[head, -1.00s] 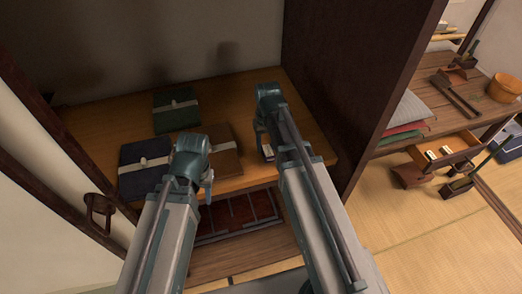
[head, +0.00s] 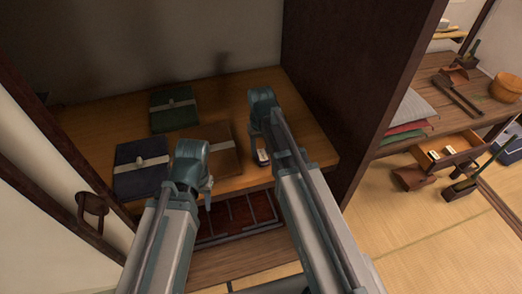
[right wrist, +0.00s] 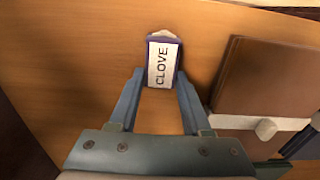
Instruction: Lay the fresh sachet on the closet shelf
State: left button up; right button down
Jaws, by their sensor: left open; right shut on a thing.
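The sachet, blue with a white label reading CLOVE, is between the fingertips of my right gripper (right wrist: 161,85). It shows clearly in the right wrist view (right wrist: 162,64) and as a small pale shape in the head view (head: 262,156). My right gripper is shut on it, low over the right part of the wooden closet shelf (head: 228,95). I cannot tell whether the sachet touches the shelf. My left gripper (head: 207,192) is open and empty near the shelf's front edge.
Green (head: 160,120), blue (head: 135,181) and brown (head: 224,165) tied bundles lie on the shelf, left of the sachet. A dark closet wall (head: 355,80) bounds it on the right. A lower compartment (head: 235,215) is below. The shelf's back right is clear.

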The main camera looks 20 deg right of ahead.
aim_at(261, 151)
jog(key=shift+f, duration=0.2)
jog(key=shift+c, duration=1.8)
grip_release()
jog(key=shift+r, duration=0.15)
notch_tip(261, 151, up, 12)
jog(key=p, duration=1.2)
jog(key=s+a+n, duration=0.1)
jog(key=s+a, duration=0.4)
jog(key=s, duration=0.2)
jog(key=s+a+n+h, duration=0.1)
jog(key=s+a+n, duration=0.1)
jog(key=s+a, duration=0.3)
jog(key=s, duration=0.3)
jog(key=shift+s+a, duration=0.15)
jog(key=shift+a, duration=0.2)
jog(key=shift+r, duration=0.1)
